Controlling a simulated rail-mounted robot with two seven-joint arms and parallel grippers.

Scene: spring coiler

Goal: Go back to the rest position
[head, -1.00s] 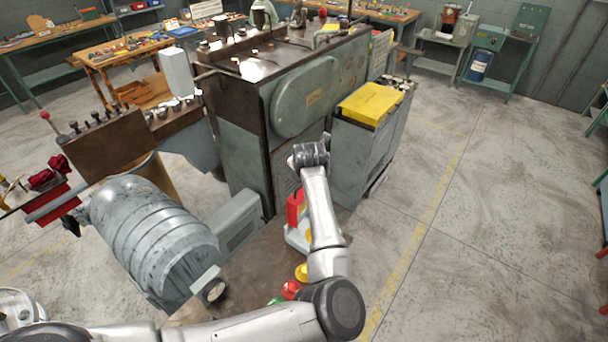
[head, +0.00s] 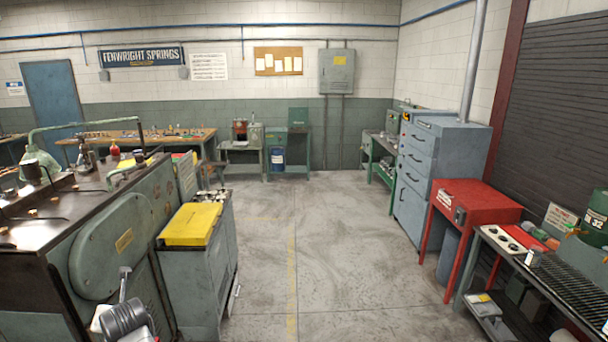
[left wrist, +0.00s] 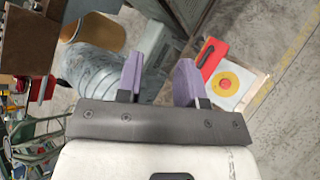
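My left gripper (left wrist: 157,78) shows in the left wrist view with its two purple-padded fingers apart and nothing between them. In the head view only part of my left arm's wrist end shows at the bottom left, in front of the grey-green coiler machine (head: 118,245); its fingers cannot be made out clearly there. In the left wrist view a red button on a yellow disc (left wrist: 236,82) lies to the right of the fingers. A ribbed grey motor (left wrist: 92,72) lies below and to the left. My right gripper is in no view.
A grey cabinet with a yellow lid (head: 190,224) stands beside the machine. The concrete floor (head: 330,240) in the middle is clear. On the right stand a red table (head: 474,202), a grey drawer cabinet (head: 437,165) and a bench with a black grating (head: 572,290).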

